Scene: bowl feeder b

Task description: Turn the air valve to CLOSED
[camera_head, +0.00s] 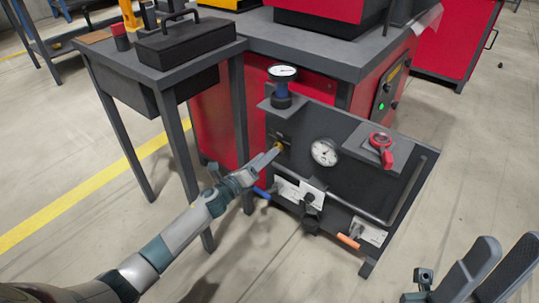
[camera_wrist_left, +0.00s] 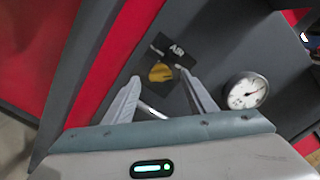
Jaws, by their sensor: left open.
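The air valve is a small yellow knob (camera_wrist_left: 160,73) on the dark upright panel, under a black plate marked AIR (camera_wrist_left: 172,50). In the head view the knob (camera_head: 278,147) is partly hidden by my left gripper. My left gripper (camera_head: 270,156) reaches up to it from the lower left, with its jaws open. In the left wrist view the two fingers lie one on each side of the knob, with gaps showing; whether either touches it I cannot tell. The small lettering around the knob is unreadable.
On the panel (camera_head: 345,208) are a round gauge (camera_head: 324,152), a red valve handle (camera_head: 381,149), and blue (camera_head: 262,193) and orange (camera_head: 348,242) levers. A top gauge (camera_head: 283,72) stands above. A grey side table (camera_head: 160,76) is left. Dark grey paddle-shaped parts (camera_head: 477,268) fill the lower right.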

